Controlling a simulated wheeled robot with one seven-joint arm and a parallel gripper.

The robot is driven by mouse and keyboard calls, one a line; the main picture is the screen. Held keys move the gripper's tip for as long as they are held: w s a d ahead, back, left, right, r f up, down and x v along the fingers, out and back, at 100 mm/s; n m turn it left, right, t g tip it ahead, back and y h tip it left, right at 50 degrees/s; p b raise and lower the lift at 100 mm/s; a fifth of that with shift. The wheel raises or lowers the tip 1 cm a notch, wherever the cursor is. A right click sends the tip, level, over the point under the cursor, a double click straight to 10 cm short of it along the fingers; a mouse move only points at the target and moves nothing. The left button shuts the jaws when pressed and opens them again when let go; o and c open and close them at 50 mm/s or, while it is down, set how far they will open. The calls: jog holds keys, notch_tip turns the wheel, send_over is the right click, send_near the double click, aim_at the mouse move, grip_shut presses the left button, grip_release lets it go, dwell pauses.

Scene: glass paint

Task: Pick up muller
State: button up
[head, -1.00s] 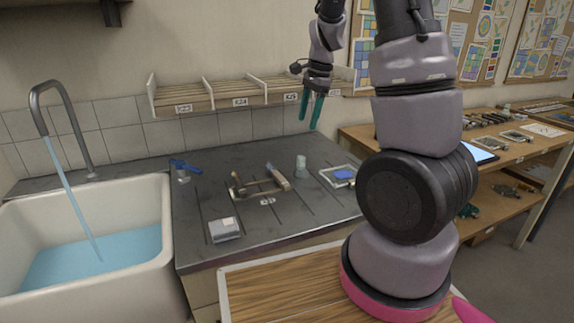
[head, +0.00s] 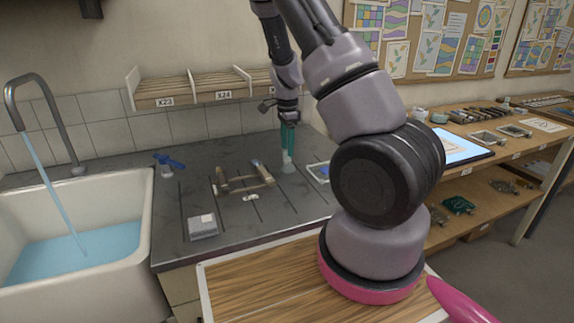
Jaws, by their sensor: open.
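The muller (head: 288,166), a small pale translucent glass piece, stands upright on the dark grey worktop, right of the wooden rack. My gripper (head: 288,152) points straight down with its green fingers at the muller's top. The fingers overlap the upper part of the muller in the picture. The jaws are open, but I cannot tell whether the fingers are around it or just above or behind it. The fingers hide part of its top.
A wooden rack (head: 232,187) and a grey block (head: 203,227) lie to the left; a blue-handled tool (head: 168,161) is farther left. A framed tray (head: 318,171) sits close on the right, partly hidden by my arm. A wall shelf (head: 190,90) is behind. The sink (head: 70,262) has running water.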

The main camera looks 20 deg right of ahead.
notch_tip(320, 180, down, 4)
jog(key=shift+r, duration=0.15)
grip_shut()
jog(key=shift+r, duration=0.1)
notch_tip(320, 180, up, 10)
jog(key=shift+f, duration=0.1)
dwell(0.5)
